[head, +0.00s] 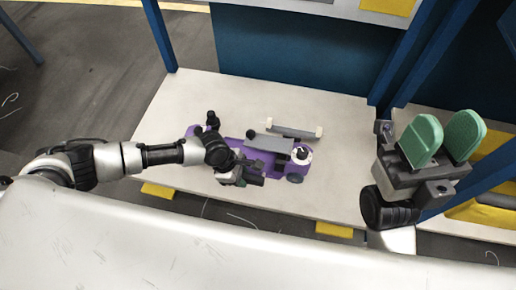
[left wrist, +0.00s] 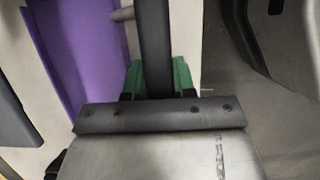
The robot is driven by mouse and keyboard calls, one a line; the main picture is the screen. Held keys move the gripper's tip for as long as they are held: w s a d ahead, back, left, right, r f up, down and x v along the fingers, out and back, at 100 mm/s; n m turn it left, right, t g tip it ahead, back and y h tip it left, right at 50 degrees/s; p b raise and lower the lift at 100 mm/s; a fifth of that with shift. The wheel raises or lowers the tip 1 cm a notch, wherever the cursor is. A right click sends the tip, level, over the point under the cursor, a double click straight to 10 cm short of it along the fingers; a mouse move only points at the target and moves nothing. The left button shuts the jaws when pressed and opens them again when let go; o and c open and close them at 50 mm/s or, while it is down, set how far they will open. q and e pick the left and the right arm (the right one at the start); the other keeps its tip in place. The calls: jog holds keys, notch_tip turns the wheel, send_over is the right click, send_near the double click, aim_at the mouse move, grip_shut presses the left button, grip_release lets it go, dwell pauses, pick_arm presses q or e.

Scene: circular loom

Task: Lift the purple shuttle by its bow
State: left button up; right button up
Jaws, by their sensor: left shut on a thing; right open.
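The purple shuttle (head: 233,146) lies on the pale platform in the head view, a long body with dark wheels and a grey plate on top. Its purple side (left wrist: 78,55) fills the upper left of the left wrist view. My left gripper (head: 243,179) is at the shuttle's near side. In the left wrist view its green pads are shut on a dark bar, which appears to be the bow (left wrist: 155,45). In the head view my wrist hides this grasp. My right gripper (head: 442,142) is open and empty at the right, away from the shuttle.
The pale platform (head: 345,130) has free room right of the shuttle. A grey bar with pale ends (head: 294,131) lies just behind it. Blue posts (head: 160,38) rise at the platform's corners. A white surface (head: 150,245) spans the foreground.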

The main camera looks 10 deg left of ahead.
pick_arm(q)
grip_shut()
jog(key=shift+r, duration=0.15)
